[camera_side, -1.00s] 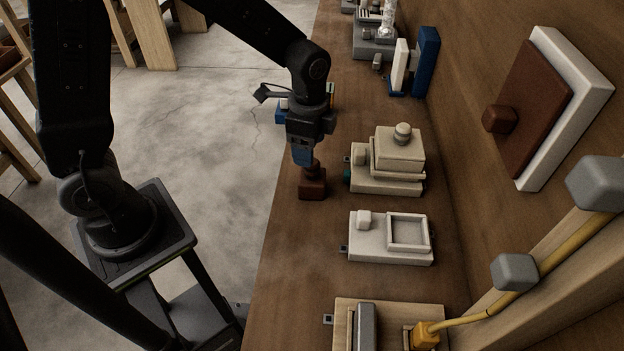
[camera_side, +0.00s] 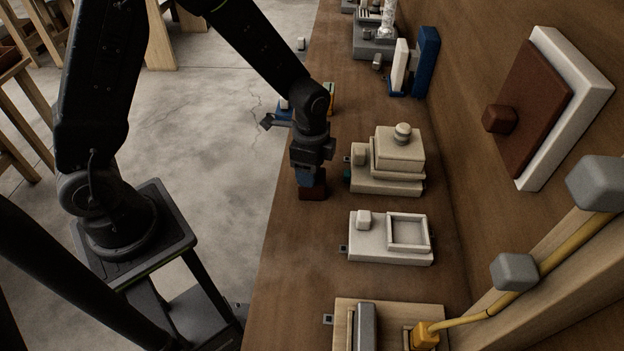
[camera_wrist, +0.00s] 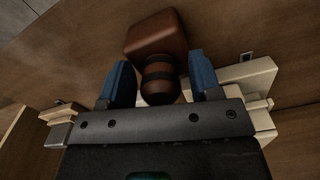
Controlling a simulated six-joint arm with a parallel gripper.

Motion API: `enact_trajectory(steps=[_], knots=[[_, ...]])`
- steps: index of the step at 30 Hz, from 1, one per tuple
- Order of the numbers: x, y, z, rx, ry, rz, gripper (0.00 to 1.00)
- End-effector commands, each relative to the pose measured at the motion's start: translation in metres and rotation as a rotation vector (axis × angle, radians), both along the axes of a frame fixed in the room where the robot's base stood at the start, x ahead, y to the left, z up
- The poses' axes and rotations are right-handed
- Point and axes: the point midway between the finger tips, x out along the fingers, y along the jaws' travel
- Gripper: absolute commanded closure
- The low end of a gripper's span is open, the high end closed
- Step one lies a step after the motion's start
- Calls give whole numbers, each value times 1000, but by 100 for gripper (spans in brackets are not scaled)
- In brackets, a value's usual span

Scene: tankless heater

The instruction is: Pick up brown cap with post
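The brown cap (camera_side: 313,191) stands on the wooden bench near its left edge, under my gripper (camera_side: 308,178). In the wrist view, the brown cap (camera_wrist: 157,38) shows a square base and a rounded, dark-banded post (camera_wrist: 159,80). My gripper (camera_wrist: 161,82) has its two blue fingers on either side of the post, with a visible gap on each side. The fingers are open. In the side view the post is hidden by the gripper.
A beige stacked block (camera_side: 388,180) with a knob stands just right of my gripper. A white tray block (camera_side: 362,246) lies nearer the camera. Blue and white upright plates (camera_side: 425,62) stand farther back. A brown wall panel (camera_side: 530,110) is at right.

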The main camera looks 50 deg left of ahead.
Motion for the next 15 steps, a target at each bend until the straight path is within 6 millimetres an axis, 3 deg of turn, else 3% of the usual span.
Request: enact_trajectory(steps=[2, 15], knots=[[0, 0, 0, 0, 0, 0, 50], [0, 0, 0, 0, 0, 0, 92]])
